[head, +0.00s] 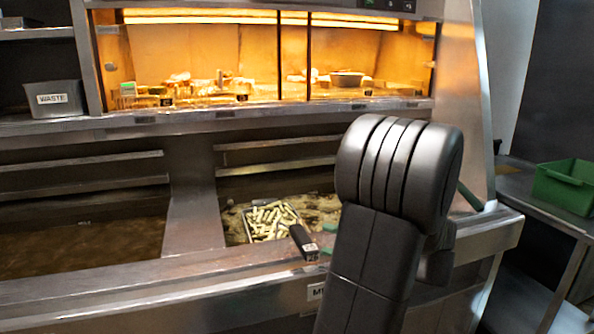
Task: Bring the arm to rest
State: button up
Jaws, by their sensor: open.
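My dark grey arm (385,215) stands upright in front of the fryer's right part, its thick rounded joint at the top. A wire basket of pale chips (270,220) sits in the right fryer vat. Its black handle (303,243) with a small label points toward the front edge. The arm covers the right part of that vat.
The left vat (85,245) holds brown oil and no basket. A lit warming cabinet (200,55) with food stands behind. A grey bin marked WASTE (54,100) is at the left. A green crate (565,186) sits on a side table at the right.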

aim_at(299, 228)
jog(key=x, duration=0.8)
jog(key=shift+w+a, duration=0.15)
jog(key=shift+a, duration=0.2)
jog(key=shift+r, duration=0.15)
